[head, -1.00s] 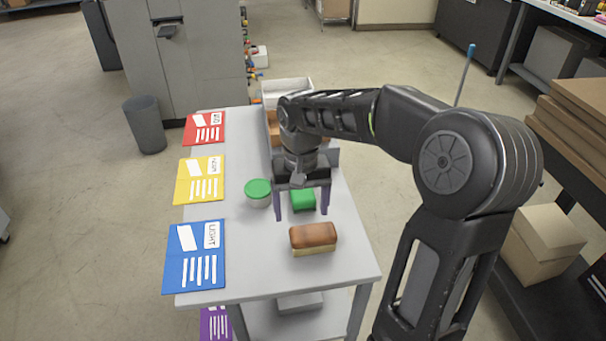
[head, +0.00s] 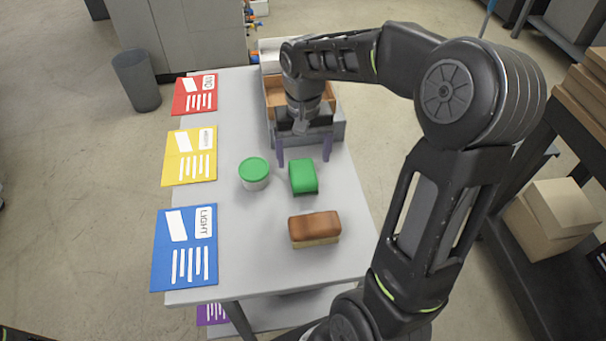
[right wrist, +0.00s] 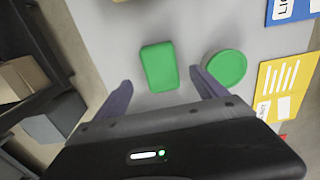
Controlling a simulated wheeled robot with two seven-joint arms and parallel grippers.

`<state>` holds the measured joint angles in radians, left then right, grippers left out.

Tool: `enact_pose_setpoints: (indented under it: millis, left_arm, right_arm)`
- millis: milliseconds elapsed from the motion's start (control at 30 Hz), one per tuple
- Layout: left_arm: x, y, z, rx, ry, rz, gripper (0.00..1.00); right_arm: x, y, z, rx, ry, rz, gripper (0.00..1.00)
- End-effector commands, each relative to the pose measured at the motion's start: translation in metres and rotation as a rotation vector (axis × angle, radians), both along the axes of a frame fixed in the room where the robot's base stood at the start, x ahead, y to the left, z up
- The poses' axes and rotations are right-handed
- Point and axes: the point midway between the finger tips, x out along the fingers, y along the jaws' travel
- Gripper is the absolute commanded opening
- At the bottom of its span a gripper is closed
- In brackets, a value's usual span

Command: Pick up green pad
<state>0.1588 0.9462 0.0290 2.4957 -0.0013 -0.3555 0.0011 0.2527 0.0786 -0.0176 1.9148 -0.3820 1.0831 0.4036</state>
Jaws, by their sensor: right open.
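My left gripper is not in view.
The white tub with green lid (head: 254,173) stands close left of the pad. The brown block (head: 315,229) lies nearer the front. Red (head: 195,94), yellow (head: 190,155) and blue (head: 185,248) cards line the left edge. A wooden-sided bin (head: 262,97) stands behind the gripper.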

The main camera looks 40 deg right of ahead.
Motion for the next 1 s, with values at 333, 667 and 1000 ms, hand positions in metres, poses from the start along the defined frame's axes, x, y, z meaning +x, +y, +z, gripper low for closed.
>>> enact_pose_setpoints:
  millis: [333, 667, 1000]
  left_arm:
    - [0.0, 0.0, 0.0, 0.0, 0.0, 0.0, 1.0]
    - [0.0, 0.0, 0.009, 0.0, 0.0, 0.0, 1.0]
    - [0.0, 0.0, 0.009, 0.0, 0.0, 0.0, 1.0]
  right_arm:
    - [0.0, 0.0, -0.01, 0.0, 0.0, 0.0, 0.82]
    - [0.001, 0.0, -0.04, 0.001, 0.004, 0.001, 0.82]
    - [0.002, 0.0, -0.063, 0.0, 0.0, 0.0, 0.82]
